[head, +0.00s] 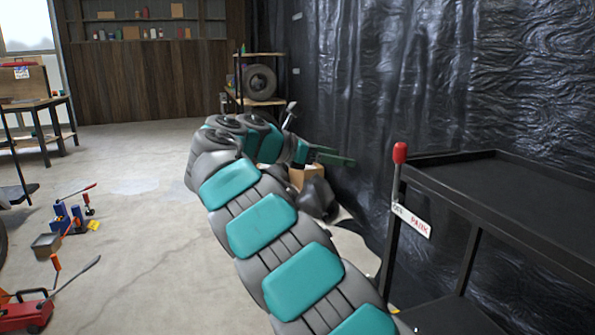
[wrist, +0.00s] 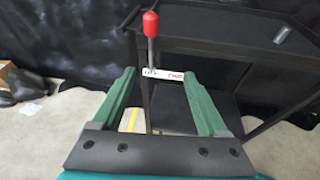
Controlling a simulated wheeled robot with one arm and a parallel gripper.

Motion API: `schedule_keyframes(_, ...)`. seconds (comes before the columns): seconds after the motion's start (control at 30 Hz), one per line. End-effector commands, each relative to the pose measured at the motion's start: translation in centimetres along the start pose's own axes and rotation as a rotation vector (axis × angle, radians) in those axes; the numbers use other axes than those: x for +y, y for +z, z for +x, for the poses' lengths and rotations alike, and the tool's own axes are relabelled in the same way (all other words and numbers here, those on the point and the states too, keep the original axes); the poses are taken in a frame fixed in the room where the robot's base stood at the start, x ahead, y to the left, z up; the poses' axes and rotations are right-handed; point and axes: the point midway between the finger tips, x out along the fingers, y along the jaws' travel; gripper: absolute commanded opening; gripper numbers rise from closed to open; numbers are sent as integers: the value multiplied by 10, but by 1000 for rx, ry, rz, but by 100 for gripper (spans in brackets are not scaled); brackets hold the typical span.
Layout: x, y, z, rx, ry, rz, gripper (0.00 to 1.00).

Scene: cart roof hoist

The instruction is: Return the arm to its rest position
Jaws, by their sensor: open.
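My arm reaches out from the bottom of the head view and bends at its far end. My gripper (head: 335,159) shows there partly, with a green finger pointing right toward the cart. In the wrist view both green fingers of my gripper (wrist: 160,80) are spread wide, and nothing is held. A lever with a red knob (head: 400,153) stands upright at the near corner of the black cart (head: 480,205). In the head view a gap separates finger and lever. In the wrist view the red knob (wrist: 150,24) shows beyond the fingers, above a white label (wrist: 163,75).
Black plastic sheeting (head: 440,70) hangs behind the cart. A cardboard box (head: 302,176) and a dark bag (head: 316,198) lie on the floor behind my arm. A red floor jack (head: 25,312) and blue jacks (head: 68,217) stand at left. Concrete floor between is clear.

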Motion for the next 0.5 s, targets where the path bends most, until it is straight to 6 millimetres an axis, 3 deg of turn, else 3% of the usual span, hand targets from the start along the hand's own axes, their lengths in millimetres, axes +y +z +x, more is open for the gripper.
schedule_keyframes(0.37,-52,6,38,67,-92,161,76)
schedule_keyframes(0.5,-92,4,59,119,-159,275,76)
